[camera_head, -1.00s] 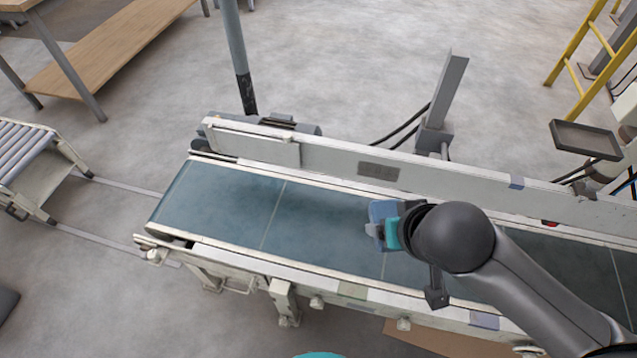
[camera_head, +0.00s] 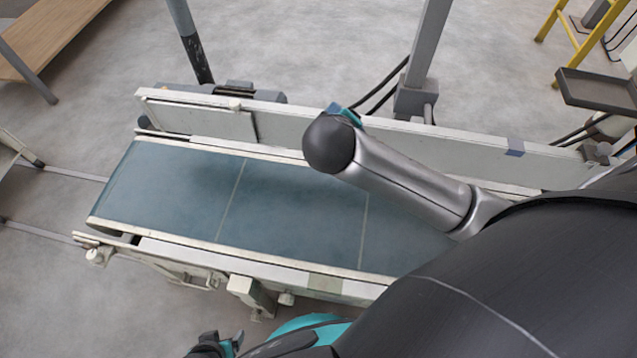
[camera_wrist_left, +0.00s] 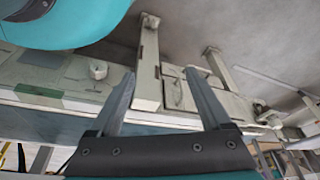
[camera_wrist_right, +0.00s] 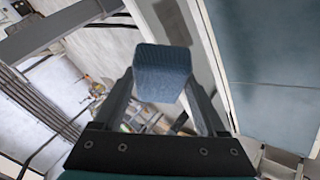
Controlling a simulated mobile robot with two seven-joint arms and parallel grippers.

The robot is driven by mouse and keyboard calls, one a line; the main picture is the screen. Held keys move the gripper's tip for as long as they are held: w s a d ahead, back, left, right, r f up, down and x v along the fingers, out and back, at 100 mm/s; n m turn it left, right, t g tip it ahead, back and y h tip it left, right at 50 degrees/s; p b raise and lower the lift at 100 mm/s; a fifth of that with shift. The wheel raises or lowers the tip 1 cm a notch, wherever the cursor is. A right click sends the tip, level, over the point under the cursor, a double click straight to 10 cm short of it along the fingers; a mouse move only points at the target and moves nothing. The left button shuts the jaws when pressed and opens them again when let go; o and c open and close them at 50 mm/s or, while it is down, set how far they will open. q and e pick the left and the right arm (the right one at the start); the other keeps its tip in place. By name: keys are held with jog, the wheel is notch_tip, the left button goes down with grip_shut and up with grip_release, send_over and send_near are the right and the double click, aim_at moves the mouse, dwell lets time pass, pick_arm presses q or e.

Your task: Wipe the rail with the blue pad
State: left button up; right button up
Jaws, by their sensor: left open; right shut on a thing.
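The blue pad (camera_wrist_right: 162,73) is a small block clamped between the fingertips of my right gripper (camera_wrist_right: 163,88) in the right wrist view. The rail is the long pale guard (camera_head: 450,145) along the belt's far side. It also shows in the right wrist view (camera_wrist_right: 213,62), behind the pad; I cannot tell whether they touch. In the head view the right arm reaches over the belt to the rail, and its round dark joint mostly hides the gripper. My left gripper (camera_head: 225,345) is low at the bottom edge; its fingers are apart and empty in the left wrist view (camera_wrist_left: 160,78).
The blue-green conveyor belt (camera_head: 290,205) is bare. A grey post (camera_head: 425,60) stands behind the rail, with a dark tray (camera_head: 596,88) to its right. The conveyor's near side frame (camera_head: 255,262) lies between the left gripper and the belt.

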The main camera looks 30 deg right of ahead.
jog(key=w+a+f+n+t+y+b, duration=0.1)
jog(key=a+f+n+t+y+b, duration=0.1)
jog(key=f+n+t+b, duration=0.55)
jog(key=w+a+f+n+t+y+b, duration=0.1)
jog(key=w+f+n+t+b, duration=0.15)
jog(key=f+n+b, duration=0.6)
pick_arm(q)
jog(key=w+d+r+t+h, duration=0.1)
jog(key=w+d+r+t, duration=0.2)
jog(key=w+r, duration=0.5)
jog(key=shift+d+r+t+p, duration=0.15)
jog(key=shift+r+t+p, duration=0.35)
jog(key=shift+r, duration=0.85)
pick_arm(e)
jog(key=shift+w+d+f+m+t, duration=0.1)
jog(key=shift+w+d+f+m, duration=0.25)
jog(key=shift+w+d+m, duration=0.25)
jog(key=shift+w+d+f+m+t, duration=0.1)
jog(key=shift+w+d+f+m, duration=0.2)
jog(key=shift+w+d+m, duration=0.3)
jog(key=shift+w+d+f+m+t, duration=0.1)
jog(key=shift+w+d+f+m, duration=0.25)
jog(key=shift+w+d+m, duration=0.25)
jog(key=shift+a, duration=0.15)
pick_arm(q)
jog(key=shift+f, duration=0.15)
pick_arm(e)
jog(key=shift+w, duration=0.1)
